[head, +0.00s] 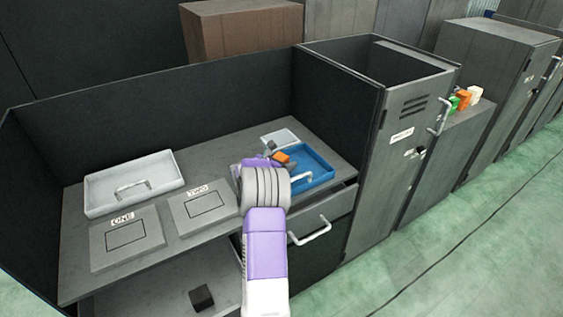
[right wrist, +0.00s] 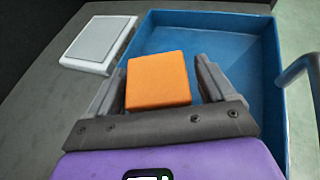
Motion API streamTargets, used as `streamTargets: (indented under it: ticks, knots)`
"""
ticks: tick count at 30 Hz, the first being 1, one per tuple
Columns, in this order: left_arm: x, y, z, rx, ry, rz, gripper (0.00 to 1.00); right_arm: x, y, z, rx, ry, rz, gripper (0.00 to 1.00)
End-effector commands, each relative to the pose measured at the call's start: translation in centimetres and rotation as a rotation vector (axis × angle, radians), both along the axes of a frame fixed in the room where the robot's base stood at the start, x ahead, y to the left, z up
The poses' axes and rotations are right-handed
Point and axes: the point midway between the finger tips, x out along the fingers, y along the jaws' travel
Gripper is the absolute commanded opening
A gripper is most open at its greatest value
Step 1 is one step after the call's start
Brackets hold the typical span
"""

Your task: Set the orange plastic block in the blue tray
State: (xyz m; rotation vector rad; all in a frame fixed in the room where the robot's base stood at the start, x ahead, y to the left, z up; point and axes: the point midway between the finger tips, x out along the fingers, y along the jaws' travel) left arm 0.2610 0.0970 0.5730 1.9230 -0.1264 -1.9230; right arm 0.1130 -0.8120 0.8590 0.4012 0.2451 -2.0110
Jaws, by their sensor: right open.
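The orange block (head: 281,157) shows at the left part of the blue tray (head: 320,163) in the head view. In the right wrist view the orange block (right wrist: 158,79) lies between the two fingers, in front of the blue tray's (right wrist: 222,40) left side. I cannot tell whether it rests on the tray floor. My right gripper (head: 277,153) is open around the block, with a visible gap at the right finger in the right wrist view (right wrist: 162,76). The near part of the tray is hidden by my gripper. My left gripper is not in view.
A light grey tray (head: 133,184) and plates marked ONE (head: 126,236) and TWO (head: 204,206) lie to the left. A tall cabinet (head: 400,150) stands right. A dark block (head: 202,298) sits below.

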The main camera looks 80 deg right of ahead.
Motion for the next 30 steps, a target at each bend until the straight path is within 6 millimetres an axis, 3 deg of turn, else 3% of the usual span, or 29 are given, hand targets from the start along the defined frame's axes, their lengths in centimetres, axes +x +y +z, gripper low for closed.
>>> streamTargets:
  ticks: [7, 21, 30]
  knots:
    - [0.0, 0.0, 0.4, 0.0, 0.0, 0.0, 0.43, 0.4, 0.5, 0.5, 0.0, -0.001, 0.002, 0.83]
    - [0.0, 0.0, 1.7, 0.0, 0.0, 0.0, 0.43, 4.2, 8.2, 4.1, 0.0, 0.0, 0.003, 0.83]
    - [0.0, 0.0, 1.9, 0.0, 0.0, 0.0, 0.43, 5.0, 9.9, 4.8, 0.0, 0.0, 0.0, 0.83]
